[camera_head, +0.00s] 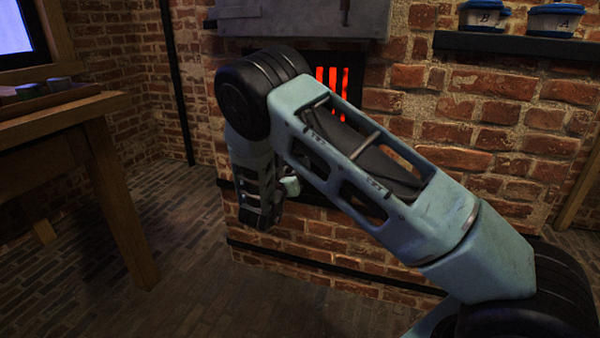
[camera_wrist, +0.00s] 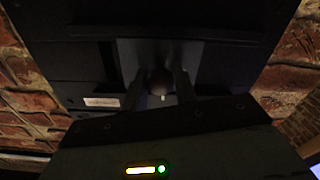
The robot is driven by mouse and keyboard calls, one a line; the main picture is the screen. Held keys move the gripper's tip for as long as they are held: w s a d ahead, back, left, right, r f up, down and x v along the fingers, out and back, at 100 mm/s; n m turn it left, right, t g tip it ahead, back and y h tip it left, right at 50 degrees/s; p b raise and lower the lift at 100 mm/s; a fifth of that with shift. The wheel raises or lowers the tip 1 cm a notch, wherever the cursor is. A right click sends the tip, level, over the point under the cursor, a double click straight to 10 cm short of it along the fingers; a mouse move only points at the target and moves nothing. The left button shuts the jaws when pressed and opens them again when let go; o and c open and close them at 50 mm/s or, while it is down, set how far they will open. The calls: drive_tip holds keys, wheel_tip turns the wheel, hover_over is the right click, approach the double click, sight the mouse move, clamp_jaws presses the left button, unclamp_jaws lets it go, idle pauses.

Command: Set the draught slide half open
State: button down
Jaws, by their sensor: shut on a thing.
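In the wrist view a dark round knob (camera_wrist: 159,80) stands out from a dark metal plate (camera_wrist: 190,52), which looks like the draught slide in its dark frame (camera_wrist: 70,58). My gripper (camera_wrist: 160,88) has one finger on each side of the knob and is shut on it. How far the slide is open cannot be told, as the picture is very dark. In the head view my arm hides the slide, the knob and the fingertips. The brick furnace (camera_head: 330,240) shows red glowing bars (camera_head: 340,82) behind my arm.
Two blue-lidded jars marked B (camera_head: 484,16) and A (camera_head: 554,20) stand on a dark shelf (camera_head: 515,46) at upper right. A wooden table (camera_head: 60,112) stands at left. The brick floor (camera_head: 190,260) between table and furnace is clear.

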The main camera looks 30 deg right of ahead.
drive_tip(key=shift+w+a, duration=0.2)
drive_tip(key=shift+w, duration=0.05)
drive_tip(key=c, duration=1.1)
unclamp_jaws()
drive_tip(key=shift+a, duration=0.1)
drive_tip(key=p+v, duration=0.5)
drive_tip(key=v, duration=1.2)
drive_tip(key=shift+p, duration=0.3)
drive_tip(key=shift+s+a, duration=0.1)
drive_tip(key=shift+a, duration=0.05)
